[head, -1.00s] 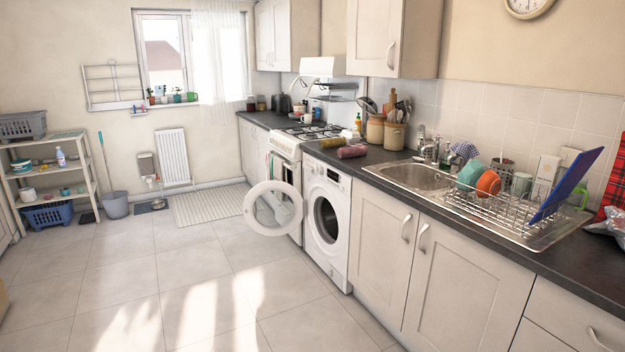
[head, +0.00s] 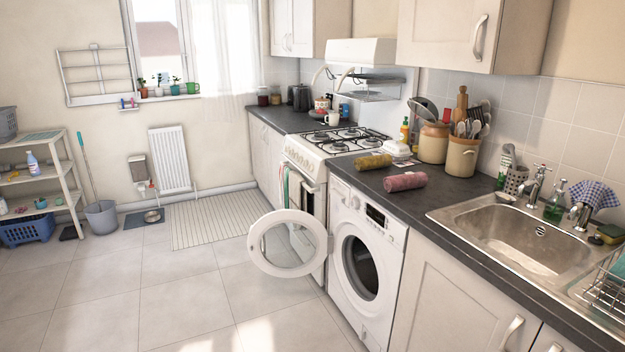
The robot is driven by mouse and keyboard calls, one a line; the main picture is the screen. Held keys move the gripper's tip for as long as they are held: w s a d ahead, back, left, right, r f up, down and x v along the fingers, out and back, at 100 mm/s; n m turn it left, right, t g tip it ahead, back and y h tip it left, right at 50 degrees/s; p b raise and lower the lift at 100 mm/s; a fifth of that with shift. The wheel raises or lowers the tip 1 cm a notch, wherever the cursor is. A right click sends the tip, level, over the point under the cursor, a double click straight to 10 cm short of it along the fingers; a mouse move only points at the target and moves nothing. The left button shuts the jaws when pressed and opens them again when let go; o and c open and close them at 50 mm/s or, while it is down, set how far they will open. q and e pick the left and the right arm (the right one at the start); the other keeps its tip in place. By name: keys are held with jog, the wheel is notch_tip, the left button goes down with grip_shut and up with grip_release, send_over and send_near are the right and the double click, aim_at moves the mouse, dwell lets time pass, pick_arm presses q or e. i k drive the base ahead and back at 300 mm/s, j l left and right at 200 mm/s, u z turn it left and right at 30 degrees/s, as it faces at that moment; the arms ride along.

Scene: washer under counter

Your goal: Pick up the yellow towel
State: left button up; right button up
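A yellow rolled towel (head: 374,161) lies on the dark counter above the washer, close to the stove. A pink rolled towel (head: 405,181) lies just in front of it and to the right, apart from it. The washer (head: 366,262) stands under the counter with its round door (head: 290,243) swung open to the left. Neither of my grippers shows in the head view.
The gas stove (head: 335,140) is left of the towels. Utensil pots (head: 462,158) stand behind them, and the sink (head: 525,238) is to the right. The open washer door juts into the room. The tiled floor (head: 190,290) in front is clear.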

aim_at(377, 160)
jog(key=i, duration=2.55)
jog(key=z, duration=0.05)
